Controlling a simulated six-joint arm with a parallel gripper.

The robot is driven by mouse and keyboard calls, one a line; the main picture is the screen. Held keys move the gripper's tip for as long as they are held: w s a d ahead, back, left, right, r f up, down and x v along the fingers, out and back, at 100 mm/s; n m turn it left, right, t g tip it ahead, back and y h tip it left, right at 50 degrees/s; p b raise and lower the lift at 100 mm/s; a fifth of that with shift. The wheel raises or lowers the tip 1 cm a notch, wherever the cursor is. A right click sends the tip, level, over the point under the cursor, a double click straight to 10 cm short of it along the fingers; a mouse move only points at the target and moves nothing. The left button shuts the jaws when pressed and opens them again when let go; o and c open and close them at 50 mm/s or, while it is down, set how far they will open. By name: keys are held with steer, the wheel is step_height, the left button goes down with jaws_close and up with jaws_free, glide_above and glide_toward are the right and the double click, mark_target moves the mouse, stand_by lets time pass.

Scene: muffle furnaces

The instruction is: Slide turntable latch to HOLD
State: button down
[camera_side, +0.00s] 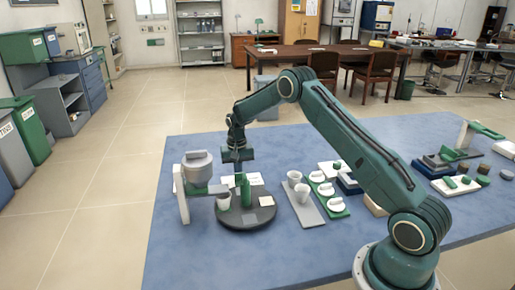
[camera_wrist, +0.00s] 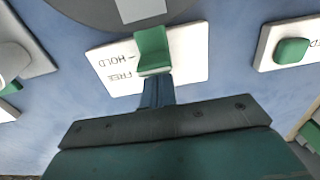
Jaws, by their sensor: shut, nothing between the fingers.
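The turntable is a dark round disc (camera_side: 246,212), and its edge shows at the top of the wrist view (camera_wrist: 85,12). Beside it lies a white plate (camera_wrist: 190,62) marked FREE and HOLD, the lettering upside down in the wrist view. The green latch (camera_wrist: 153,46) stands up from this plate, right of the words. Which mark it sits at is not clear. My gripper (camera_wrist: 155,90) is shut and empty, its fingertips close against the latch's near face on the FREE side; contact cannot be told. In the side view my gripper (camera_side: 240,172) points down behind the turntable, its tips partly hidden.
A grey cylinder on a white stand (camera_side: 198,165) is left of the turntable. White cups (camera_side: 301,190) on a grey tray (camera_side: 310,215) and a green rack (camera_side: 335,212) stand to its right. Another white plate with a green knob (camera_wrist: 290,50) lies to the right. Blue table at front left is clear.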

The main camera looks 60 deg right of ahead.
steer(key=shift+w+d, duration=0.15)
steer(key=shift+d, duration=0.05)
steer(key=shift+r, duration=0.15)
step_height(320, 180, up, 7)
stand_by(1.2)
